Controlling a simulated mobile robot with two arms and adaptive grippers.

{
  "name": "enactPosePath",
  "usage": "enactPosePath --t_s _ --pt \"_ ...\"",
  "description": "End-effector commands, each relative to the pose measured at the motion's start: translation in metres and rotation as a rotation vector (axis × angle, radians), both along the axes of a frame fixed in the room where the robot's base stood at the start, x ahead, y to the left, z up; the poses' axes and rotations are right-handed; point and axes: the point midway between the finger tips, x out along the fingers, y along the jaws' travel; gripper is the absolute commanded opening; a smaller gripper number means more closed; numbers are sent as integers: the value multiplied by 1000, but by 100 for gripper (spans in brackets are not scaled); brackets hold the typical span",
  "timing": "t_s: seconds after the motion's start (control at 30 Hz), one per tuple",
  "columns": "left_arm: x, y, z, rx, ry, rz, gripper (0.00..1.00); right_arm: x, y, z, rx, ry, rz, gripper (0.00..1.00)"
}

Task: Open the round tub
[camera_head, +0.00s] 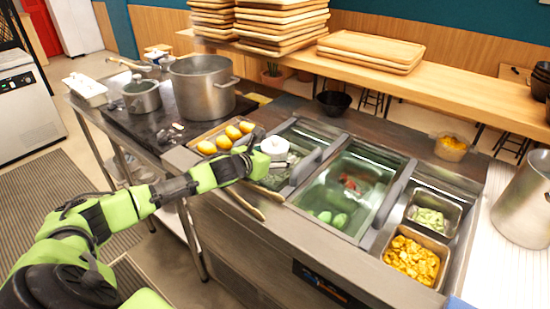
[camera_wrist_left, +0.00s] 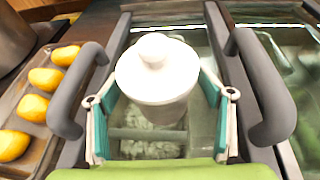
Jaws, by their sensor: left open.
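The round tub (camera_head: 275,146) is white, with a round lid and a small knob on top. It stands upright over the left glass-covered bay of the counter, and its lid shows close up in the left wrist view (camera_wrist_left: 157,75). My left gripper (camera_head: 262,160) is at the tub, with its fingers apart. In the left wrist view my left gripper (camera_wrist_left: 160,100) has one finger on each side of the tub; contact is hard to tell. The lid is on the tub. My right gripper is not in view.
A tray of yellow oval items (camera_head: 222,139) lies left of the tub. Dark bay handles (camera_wrist_left: 268,95) flank it. Another covered bay (camera_head: 345,190) and food pans (camera_head: 412,258) are to the right. A large pot (camera_head: 203,85) stands behind left.

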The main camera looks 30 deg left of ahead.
Motion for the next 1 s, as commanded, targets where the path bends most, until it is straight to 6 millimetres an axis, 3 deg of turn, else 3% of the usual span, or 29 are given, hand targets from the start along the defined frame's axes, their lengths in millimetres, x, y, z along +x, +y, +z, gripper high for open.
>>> enactPosePath --t_s 0.13,0.3,0.77,1.0 --pt "0 0 0 0 0 0 70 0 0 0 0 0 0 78" --pt "0 0 0 0 0 0 26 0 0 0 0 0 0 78" --pt "0 1 5 2 -4 1 24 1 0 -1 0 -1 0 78" --pt "1 2 37 5 -9 2 24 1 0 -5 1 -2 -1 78"
